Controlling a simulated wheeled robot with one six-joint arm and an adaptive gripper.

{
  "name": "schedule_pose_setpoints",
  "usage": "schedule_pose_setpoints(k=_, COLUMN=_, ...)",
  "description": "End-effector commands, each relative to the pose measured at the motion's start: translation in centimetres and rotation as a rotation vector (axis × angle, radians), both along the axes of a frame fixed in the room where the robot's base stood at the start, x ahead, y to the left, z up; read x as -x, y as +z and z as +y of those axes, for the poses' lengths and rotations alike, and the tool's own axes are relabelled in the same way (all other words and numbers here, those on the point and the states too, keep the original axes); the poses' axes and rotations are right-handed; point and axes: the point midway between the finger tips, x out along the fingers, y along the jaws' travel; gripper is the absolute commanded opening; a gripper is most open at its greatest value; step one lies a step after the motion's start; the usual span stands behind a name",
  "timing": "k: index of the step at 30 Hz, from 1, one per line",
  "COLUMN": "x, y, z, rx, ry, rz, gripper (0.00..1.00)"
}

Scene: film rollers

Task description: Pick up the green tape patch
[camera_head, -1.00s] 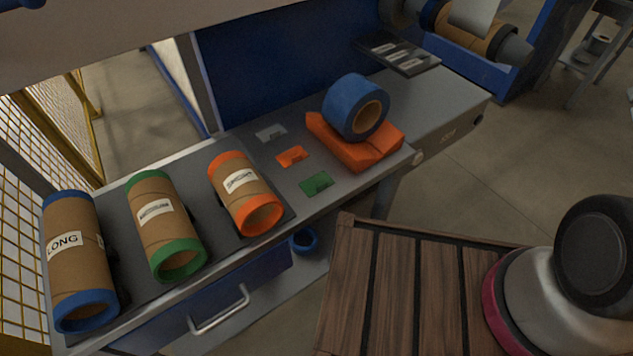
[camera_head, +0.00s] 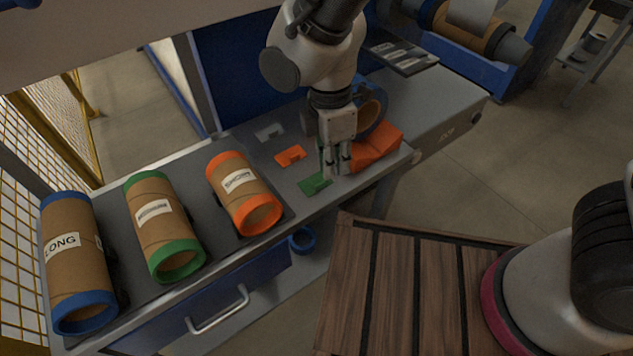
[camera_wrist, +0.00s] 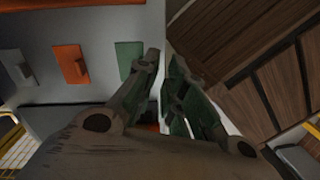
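The green tape patch (camera_head: 314,184) lies flat on the grey bench top near its front edge. It also shows in the wrist view (camera_wrist: 128,58), just left of the fingertips. My gripper (camera_head: 339,168) points down just right of the patch, beside the orange holder. In the wrist view my gripper (camera_wrist: 163,58) has a narrow gap between its fingertips, with nothing seen held in it. Green surfaces show along the right finger. I cannot tell whether the fingertips touch the bench.
An orange patch (camera_head: 290,155) and a grey patch (camera_head: 269,132) lie behind. The orange holder (camera_head: 376,148) carries a blue tape roll (camera_head: 370,104), partly hidden by my arm. Rollers with orange (camera_head: 243,193), green (camera_head: 164,226) and blue (camera_head: 77,262) ends lie left. A wooden slatted surface (camera_head: 400,290) is in front.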

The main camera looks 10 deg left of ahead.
Motion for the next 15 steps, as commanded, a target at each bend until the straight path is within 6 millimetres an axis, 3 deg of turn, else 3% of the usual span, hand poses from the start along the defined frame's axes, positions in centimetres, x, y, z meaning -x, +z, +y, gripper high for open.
schedule_pose_setpoints(k=3, x=-0.7, y=0.6, z=1.8, rx=-0.064, ry=0.159, rz=-0.013, gripper=0.12)
schedule_pose_setpoints(k=8, x=-0.9, y=0.3, z=2.2, rx=-0.085, ry=0.281, rz=-0.016, gripper=0.12)
schedule_pose_setpoints(k=15, x=-0.9, y=-2.3, z=2.1, rx=-0.083, ry=0.295, rz=-0.014, gripper=0.12)
